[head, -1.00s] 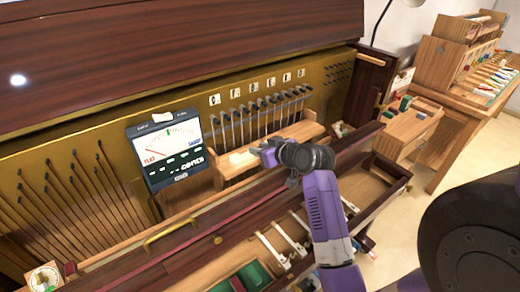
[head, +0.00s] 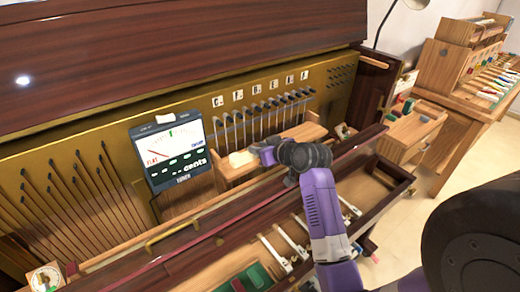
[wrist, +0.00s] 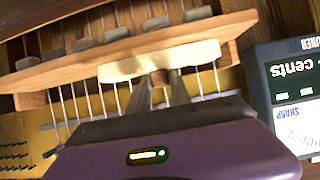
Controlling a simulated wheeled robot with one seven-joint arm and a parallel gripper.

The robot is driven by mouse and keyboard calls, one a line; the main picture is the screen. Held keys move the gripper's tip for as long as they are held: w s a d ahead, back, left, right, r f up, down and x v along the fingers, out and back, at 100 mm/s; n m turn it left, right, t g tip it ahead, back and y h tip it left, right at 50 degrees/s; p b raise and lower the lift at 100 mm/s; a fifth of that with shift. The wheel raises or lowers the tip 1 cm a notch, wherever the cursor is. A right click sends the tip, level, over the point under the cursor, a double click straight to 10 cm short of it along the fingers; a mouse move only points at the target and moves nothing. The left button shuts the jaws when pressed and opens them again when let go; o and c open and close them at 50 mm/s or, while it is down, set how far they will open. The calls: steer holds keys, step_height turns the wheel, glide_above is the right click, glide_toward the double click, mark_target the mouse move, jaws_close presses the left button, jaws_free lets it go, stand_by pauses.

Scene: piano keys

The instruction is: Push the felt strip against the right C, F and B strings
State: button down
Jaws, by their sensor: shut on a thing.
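The cream felt strip (head: 241,158) is at the left part of a wooden rail in front of the strings (head: 262,122). It also shows in the wrist view (wrist: 158,60), lying along the rail and crossing several strings. My gripper (head: 264,153) is at the strip; in the wrist view its fingers (wrist: 162,90) are closed on a small brown part at the strip's edge. Small letter plates (head: 258,87) sit above the dark-topped strings, too small to read surely. Whether the felt presses on the strings cannot be told.
A tuner (head: 173,155) with a needle dial stands left of the rail (head: 290,138); its readout ends in "cents". Long strings are at the far left. The dark wooden key ledge (head: 190,243) lies in front. A side bench (head: 410,130) is at the right.

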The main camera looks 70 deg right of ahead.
steer(key=shift+w+d, duration=0.4)
steer(key=shift+w, duration=0.25)
steer(key=shift+w+d, duration=0.35)
steer(key=shift+w, duration=0.25)
stand_by(0.3)
steer(key=c, duration=1.1)
jaws_free()
steer(key=f+p+v, duration=0.1)
steer(key=p+v, duration=0.2)
steer(key=v, duration=0.5)
steer(key=shift+s+a+f, duration=0.3)
steer(key=shift+s+f, duration=0.05)
